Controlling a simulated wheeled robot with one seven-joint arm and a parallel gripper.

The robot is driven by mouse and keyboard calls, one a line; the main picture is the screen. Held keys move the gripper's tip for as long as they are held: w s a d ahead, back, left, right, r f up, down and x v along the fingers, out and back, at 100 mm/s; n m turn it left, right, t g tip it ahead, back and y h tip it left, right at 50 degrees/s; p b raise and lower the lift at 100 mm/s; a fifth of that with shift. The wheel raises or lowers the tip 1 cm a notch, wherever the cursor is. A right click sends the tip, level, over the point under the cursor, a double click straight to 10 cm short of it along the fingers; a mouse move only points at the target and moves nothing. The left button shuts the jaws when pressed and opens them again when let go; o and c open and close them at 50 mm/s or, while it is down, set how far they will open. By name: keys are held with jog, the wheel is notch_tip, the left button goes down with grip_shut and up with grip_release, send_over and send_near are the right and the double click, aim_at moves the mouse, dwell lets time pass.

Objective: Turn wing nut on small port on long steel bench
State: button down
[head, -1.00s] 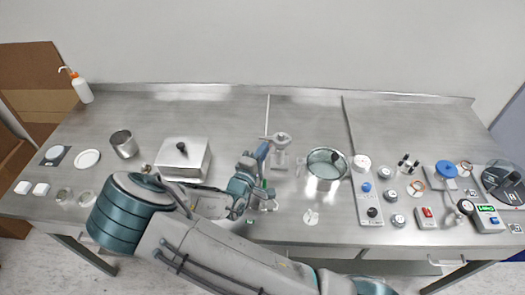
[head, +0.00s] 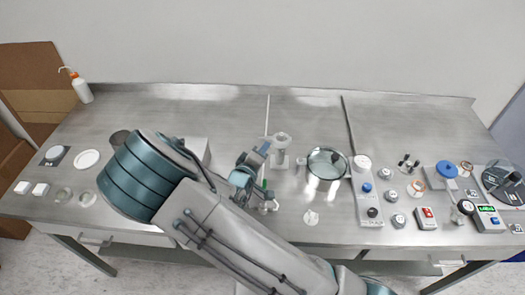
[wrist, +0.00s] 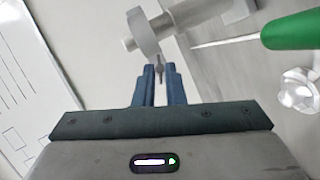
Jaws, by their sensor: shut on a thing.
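The small port (head: 281,143) is a grey metal fitting standing on the long steel bench (head: 225,115), near its middle. In the wrist view its tube and round clamp ring (wrist: 143,33) show just beyond my fingertips. The small wing nut (wrist: 160,68) sits at the ring's near edge, between my blue fingers. My gripper (wrist: 160,73) is shut on the wing nut. In the head view my gripper (head: 264,148) is at the left side of the port, and the wing nut is too small to make out there.
A green-handled tool (wrist: 290,32) lies close to the port, with a clear faceted piece (wrist: 297,91) near it. A glass-topped round vessel (head: 326,166) stands to the right. My arm covers much of a steel box (head: 199,151).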

jog(key=m+y+b, duration=0.1)
jog(key=m+b, duration=0.2)
jog(key=m+g+y+b, duration=0.1)
jog(key=m+y+b, duration=0.1)
jog(key=m+b, duration=0.1)
jog(key=d+m+y+b, duration=0.1)
jog(key=m+y+b, duration=0.1)
jog(key=m+b, duration=0.1)
jog(key=shift+s+r, duration=0.1)
jog(key=shift+r, duration=0.15)
jog(key=shift+g, duration=0.3)
dwell(0.5)
jog(key=c, duration=1.6)
grip_release()
jog(key=shift+c, duration=0.2)
jog(key=shift+r, duration=0.1)
